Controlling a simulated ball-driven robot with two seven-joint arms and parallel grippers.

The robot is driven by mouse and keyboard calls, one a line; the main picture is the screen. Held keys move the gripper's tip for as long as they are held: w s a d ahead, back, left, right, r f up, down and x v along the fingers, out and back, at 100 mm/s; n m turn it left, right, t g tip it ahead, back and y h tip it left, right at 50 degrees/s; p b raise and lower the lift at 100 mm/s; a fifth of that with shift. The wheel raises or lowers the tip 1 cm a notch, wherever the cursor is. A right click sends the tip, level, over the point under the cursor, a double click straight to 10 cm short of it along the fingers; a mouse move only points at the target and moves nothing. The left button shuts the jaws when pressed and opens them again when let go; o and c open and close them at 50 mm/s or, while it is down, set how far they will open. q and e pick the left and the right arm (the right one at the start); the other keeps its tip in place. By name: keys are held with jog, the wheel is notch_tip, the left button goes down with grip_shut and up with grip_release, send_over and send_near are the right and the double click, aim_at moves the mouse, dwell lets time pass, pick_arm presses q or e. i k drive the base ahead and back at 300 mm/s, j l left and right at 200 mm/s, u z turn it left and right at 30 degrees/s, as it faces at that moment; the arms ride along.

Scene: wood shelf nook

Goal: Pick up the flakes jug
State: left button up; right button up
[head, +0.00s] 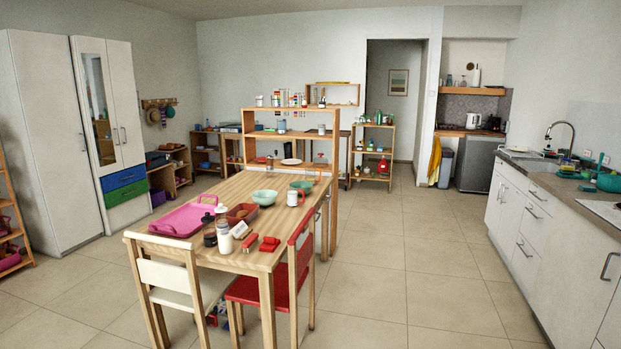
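I cannot tell for sure which thing is the flakes jug at this distance. A wooden shelf (338,122) stands behind the table. On its middle board are a small bluish clear container (282,126) and a small pale container (322,129). Several small jars and bottles (285,99) stand along its top board, too small to read. Neither of my grippers shows in the head view.
A wooden table (222,190) stands in front of the shelf, with a pink tray (183,220), bowls, bottles and a mug on it. White and red chairs are at its near end. Open tiled floor (400,240) lies between the table and the right counter (570,200).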

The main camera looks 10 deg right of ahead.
aim_at(313, 176)
jog(key=i+l+z, duration=0.3)
jog(key=i, duration=0.25)
jog(key=i+z, duration=0.35)
jog(key=i, duration=0.15)
jog(key=i+l+z, duration=0.1)
jog(key=i+z, duration=0.25)
jog(key=i, duration=2.25)
jog(key=i+u, duration=0.4)
jog(key=i, duration=0.2)
jog(key=i+l+u, duration=0.35)
jog(key=i, duration=0.25)
